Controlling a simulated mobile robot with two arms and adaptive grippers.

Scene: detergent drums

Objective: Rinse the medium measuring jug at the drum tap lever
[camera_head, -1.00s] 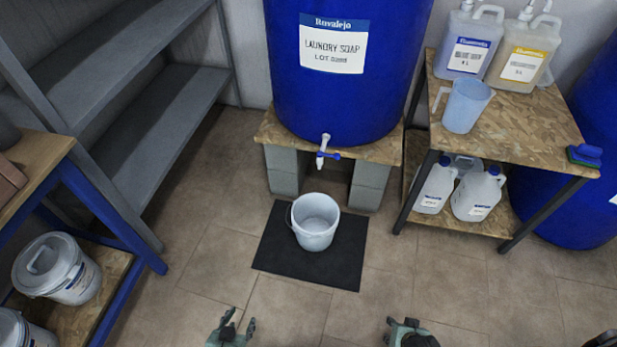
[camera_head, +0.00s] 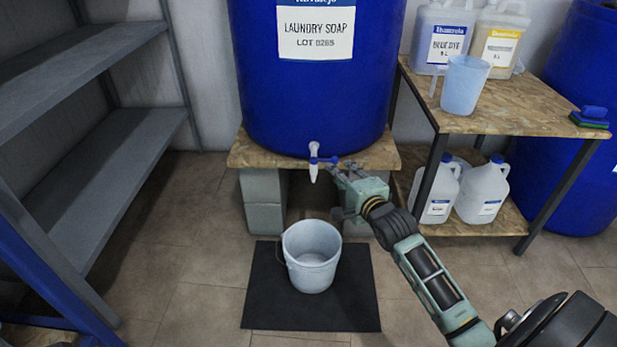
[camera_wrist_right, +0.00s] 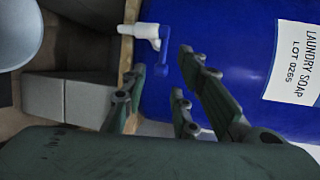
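A translucent light-blue measuring jug (camera_head: 465,86) stands upright on the top of the wooden side table; it is the only jug I see. The blue laundry soap drum (camera_head: 315,95) has a white tap (camera_head: 313,163) with a blue lever (camera_head: 325,159) low on its front. My right gripper (camera_head: 333,188) is beside the tap, just right of it. In the right wrist view its fingers (camera_wrist_right: 162,62) are apart, with the blue lever (camera_wrist_right: 163,50) at or between the fingertips; contact cannot be told. My left gripper is out of view.
A whitish bucket (camera_head: 312,256) stands on a black mat (camera_head: 270,310) below the tap. The side table (camera_head: 510,110) also holds two labelled canisters (camera_head: 440,38) and a sponge or brush (camera_head: 590,117). Grey shelves (camera_head: 110,160) stand at left. Floor around the mat is clear.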

